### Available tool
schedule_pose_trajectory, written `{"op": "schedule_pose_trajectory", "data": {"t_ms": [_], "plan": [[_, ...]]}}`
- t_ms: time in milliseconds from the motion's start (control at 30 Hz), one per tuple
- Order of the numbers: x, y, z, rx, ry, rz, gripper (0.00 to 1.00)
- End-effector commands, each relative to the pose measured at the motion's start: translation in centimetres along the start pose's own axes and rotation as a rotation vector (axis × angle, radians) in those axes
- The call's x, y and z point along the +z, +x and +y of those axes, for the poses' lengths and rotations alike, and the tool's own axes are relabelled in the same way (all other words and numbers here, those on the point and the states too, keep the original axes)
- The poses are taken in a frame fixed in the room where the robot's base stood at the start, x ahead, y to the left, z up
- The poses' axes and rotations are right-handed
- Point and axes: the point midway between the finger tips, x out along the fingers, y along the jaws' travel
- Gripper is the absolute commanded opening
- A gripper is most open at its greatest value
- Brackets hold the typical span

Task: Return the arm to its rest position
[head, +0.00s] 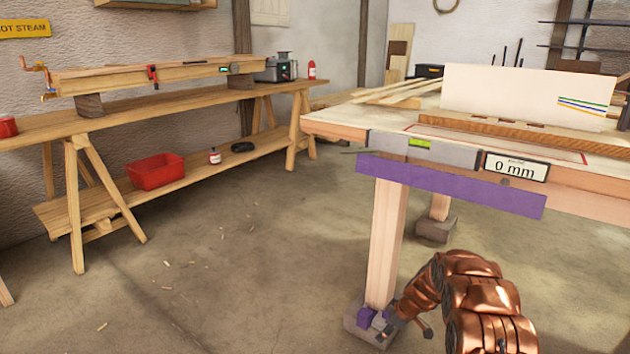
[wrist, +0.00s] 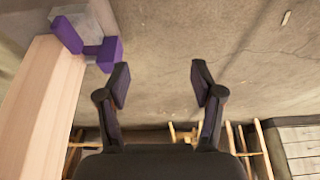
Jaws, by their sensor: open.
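My copper arm (head: 470,285) reaches down in front of the near table, bent low toward the foot of its front leg (head: 387,245). My gripper (wrist: 160,80) is open, with nothing between its two dark fingers in the wrist view. In that view the pale leg (wrist: 40,100) stands on the left. Purple pieces (wrist: 108,54) sit at its foot on a grey block (wrist: 78,18), just left of the left finger and apart from it as far as I can tell. The purple pieces also show in the head view (head: 366,316).
The near table (head: 340,124) carries a white board (head: 510,95), a purple strip (head: 450,186) along its front and a display (head: 515,167) reading 0 mm. A long trestle bench (head: 130,112) stands at left, with a red tub (head: 156,171) on its shelf. The floor (head: 240,270) between is mostly clear.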

Motion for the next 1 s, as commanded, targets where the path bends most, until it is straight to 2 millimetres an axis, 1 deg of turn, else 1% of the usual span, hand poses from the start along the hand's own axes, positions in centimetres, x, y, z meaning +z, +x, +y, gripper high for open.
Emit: {"op": "schedule_pose_trajectory", "data": {"t_ms": [67, 100, 367, 567, 667, 767, 867, 900, 967, 1000], "plan": [[0.0, -0.2, 0.0, 0.001, 0.001, 0.000, 0.67], [-0.4, -0.9, -0.1, 0.000, 0.005, -0.001, 0.67], [-1.3, -4.3, -1.1, -0.013, 0.038, -0.011, 0.67], [-2.9, -7.9, -2.3, -0.024, 0.067, -0.019, 0.67], [-3.8, -10.3, -3.2, -0.033, 0.087, -0.028, 0.67], [-5.0, -13.6, -4.4, -0.042, 0.115, -0.039, 0.67], [-6.4, -17.6, -6.1, -0.051, 0.148, -0.054, 0.67], [-6.9, -19.2, -6.8, -0.055, 0.163, -0.060, 0.67], [-7.4, -21.5, -7.9, -0.063, 0.185, -0.073, 0.67], [-7.8, -23.1, -8.7, -0.067, 0.202, -0.080, 0.67]]}}
